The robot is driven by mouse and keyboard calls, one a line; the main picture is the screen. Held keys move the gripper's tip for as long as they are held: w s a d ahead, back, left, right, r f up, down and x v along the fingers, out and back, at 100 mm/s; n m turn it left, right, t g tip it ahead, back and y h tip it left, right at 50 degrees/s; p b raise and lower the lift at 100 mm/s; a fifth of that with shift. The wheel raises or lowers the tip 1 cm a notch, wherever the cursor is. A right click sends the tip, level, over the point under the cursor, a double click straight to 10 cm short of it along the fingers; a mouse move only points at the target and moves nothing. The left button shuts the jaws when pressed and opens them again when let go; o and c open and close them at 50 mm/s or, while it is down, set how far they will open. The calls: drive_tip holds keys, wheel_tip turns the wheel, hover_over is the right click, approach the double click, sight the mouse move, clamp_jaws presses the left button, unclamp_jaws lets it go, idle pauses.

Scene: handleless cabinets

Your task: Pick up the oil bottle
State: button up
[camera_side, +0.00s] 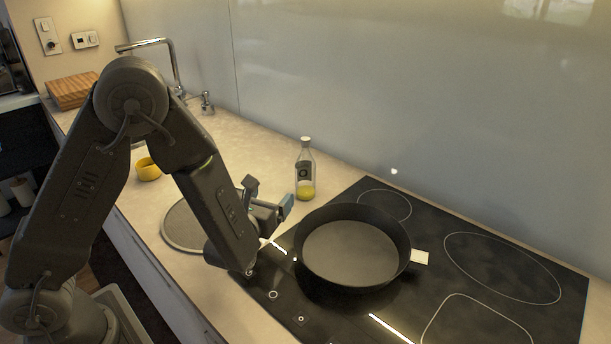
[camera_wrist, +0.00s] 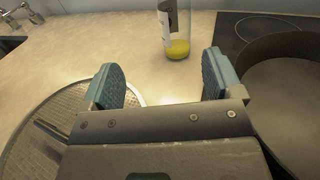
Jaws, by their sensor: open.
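The oil bottle (camera_side: 306,172) is clear glass with a dark label and yellow oil at the bottom.
A dark pan (camera_side: 352,290) stands on the black hob (camera_side: 510,275), right of my gripper. A yellow bowl (camera_side: 148,169), a wooden block (camera_side: 72,90) and a tap (camera_side: 165,43) are farther left.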

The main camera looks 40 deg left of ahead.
sight(301, 174)
drive_tip(key=shift+w+d+f+m+h, duration=0.25)
drive_tip(key=shift+d+f+m+h, duration=0.15)
drive_tip(key=shift+d+m+h, duration=0.1)
drive_tip(key=shift+w, duration=0.4)
drive_tip(key=x, duration=1.3)
drive_tip(key=shift+d+r, duration=0.1)
drive_tip(key=shift+r, duration=0.1)
drive_tip(key=c, duration=1.1)
drive_tip(key=shift+r, duration=0.1)
